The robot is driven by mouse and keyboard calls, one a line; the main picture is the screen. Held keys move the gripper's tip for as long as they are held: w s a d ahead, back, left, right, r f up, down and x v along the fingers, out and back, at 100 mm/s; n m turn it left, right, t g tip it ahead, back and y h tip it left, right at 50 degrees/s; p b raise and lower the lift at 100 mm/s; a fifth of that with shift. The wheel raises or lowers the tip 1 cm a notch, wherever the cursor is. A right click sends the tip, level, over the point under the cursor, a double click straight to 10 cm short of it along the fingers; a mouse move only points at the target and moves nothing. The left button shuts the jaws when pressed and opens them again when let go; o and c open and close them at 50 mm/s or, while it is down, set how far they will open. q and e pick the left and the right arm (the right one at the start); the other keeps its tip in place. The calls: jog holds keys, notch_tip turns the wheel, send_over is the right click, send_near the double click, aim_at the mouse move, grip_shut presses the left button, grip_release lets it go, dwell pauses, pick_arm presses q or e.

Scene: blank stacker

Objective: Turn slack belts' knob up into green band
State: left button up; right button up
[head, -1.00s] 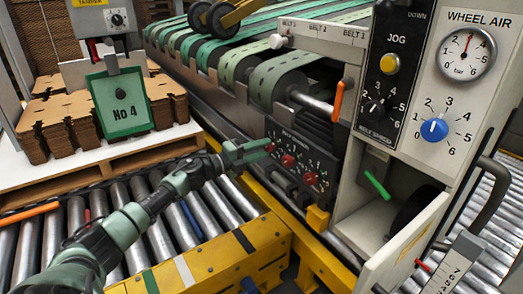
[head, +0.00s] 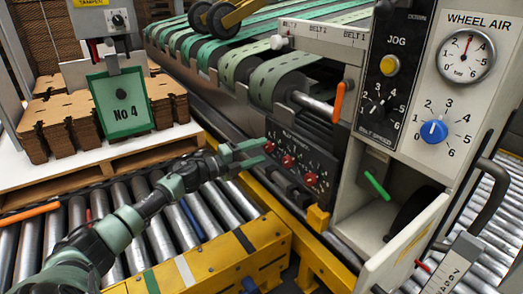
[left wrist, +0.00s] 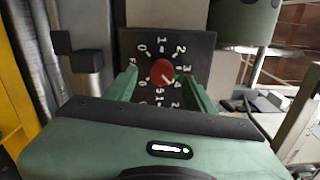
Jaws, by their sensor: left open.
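A dark panel (head: 300,153) below the belts carries three red knobs in a row: left (head: 269,147), middle (head: 288,160) and right (head: 311,178). My left gripper (head: 268,152) is open at the left knob. In the left wrist view the red knob (left wrist: 162,72) sits between the open fingertips (left wrist: 160,78), with a gap on both sides. Its pale pointer line slants to the lower right. A small green mark (left wrist: 177,75) shows beside the knob, partly hidden. The green belts (head: 270,80) run above; I cannot tell which are slack. My right gripper is out of view.
A yellow rail (head: 225,255) and metal rollers (head: 160,235) lie below my left arm. A white control cabinet (head: 345,130) with an orange lever (head: 341,100) stands right of the panel. A green sign (head: 121,103) hangs by stacked cardboard (head: 50,120).

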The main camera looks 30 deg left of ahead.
pick_arm(q)
jog(key=p+v, duration=0.1)
jog(key=v, duration=0.5)
jog(key=shift+s, duration=0.1)
dwell(0.4)
